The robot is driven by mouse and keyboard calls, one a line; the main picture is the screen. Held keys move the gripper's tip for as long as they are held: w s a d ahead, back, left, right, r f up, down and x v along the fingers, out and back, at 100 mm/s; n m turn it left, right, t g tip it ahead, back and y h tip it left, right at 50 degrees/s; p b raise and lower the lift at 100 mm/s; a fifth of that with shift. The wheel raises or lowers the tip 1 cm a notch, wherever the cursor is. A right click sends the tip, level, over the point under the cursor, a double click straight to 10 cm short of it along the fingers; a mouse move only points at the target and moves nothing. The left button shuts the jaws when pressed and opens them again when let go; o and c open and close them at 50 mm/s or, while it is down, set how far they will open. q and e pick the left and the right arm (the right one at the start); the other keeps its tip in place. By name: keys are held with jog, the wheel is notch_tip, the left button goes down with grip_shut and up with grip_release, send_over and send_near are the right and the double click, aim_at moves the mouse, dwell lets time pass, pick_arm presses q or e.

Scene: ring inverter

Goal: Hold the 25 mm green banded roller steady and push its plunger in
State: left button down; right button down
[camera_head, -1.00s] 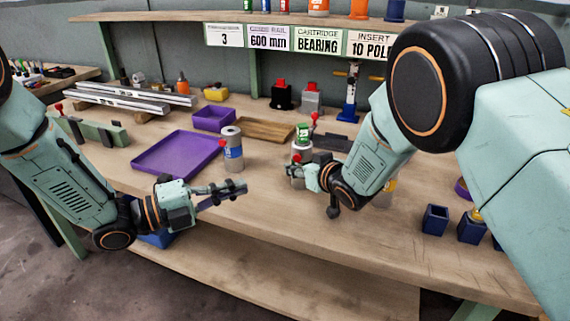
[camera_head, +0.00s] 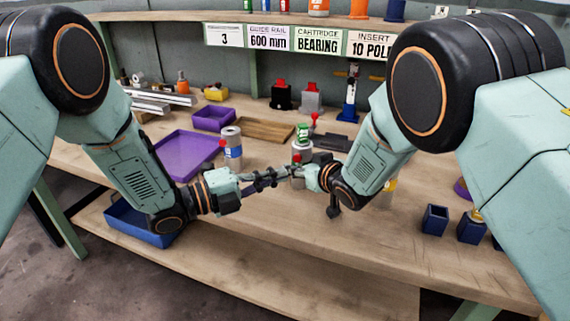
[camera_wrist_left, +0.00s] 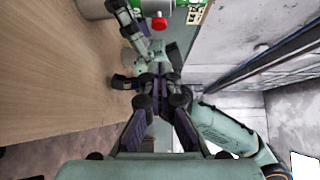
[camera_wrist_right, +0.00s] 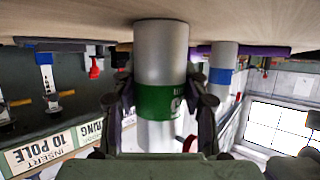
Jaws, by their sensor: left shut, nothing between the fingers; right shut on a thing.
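The green banded roller (camera_head: 302,152) stands upright at the table's front middle, a grey cylinder with a green band (camera_wrist_right: 160,103). My right gripper (camera_head: 303,172) is shut around it; in the right wrist view its fingers are on both sides of the band. A red plunger knob (camera_wrist_left: 158,22) shows near the green band in the left wrist view, and as a red spot (camera_head: 296,158) in the head view. My left gripper (camera_head: 272,178) is shut and empty, close beside my right gripper. In the left wrist view its fingertips (camera_wrist_left: 160,78) appear short of the knob. Contact is unclear.
A blue-banded roller (camera_head: 232,148) stands left of the held one. A purple tray (camera_head: 185,157), small purple bin (camera_head: 213,118) and wooden block (camera_head: 262,130) lie behind. Dark blue cups (camera_head: 435,220) stand at the right.

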pick_arm(q)
jog(key=shift+w+d, duration=0.35)
jog(key=shift+w, duration=0.4)
jog(key=shift+w+d, duration=0.35)
jog(key=shift+w, duration=0.4)
jog(key=shift+w+d, duration=0.35)
jog(key=shift+w, duration=0.4)
jog(key=shift+w+d, duration=0.2)
jog(key=shift+w, duration=0.8)
pick_arm(e)
jog(key=shift+s+a, duration=0.1)
jog(key=shift+f, duration=0.1)
pick_arm(q)
send_near(294, 158)
jog(key=s, duration=0.1)
jog(key=s+a, duration=0.1)
jog(key=s, duration=0.1)
jog(key=s+a, duration=0.1)
jog(key=s, duration=0.1)
jog(key=shift+a, duration=0.15)
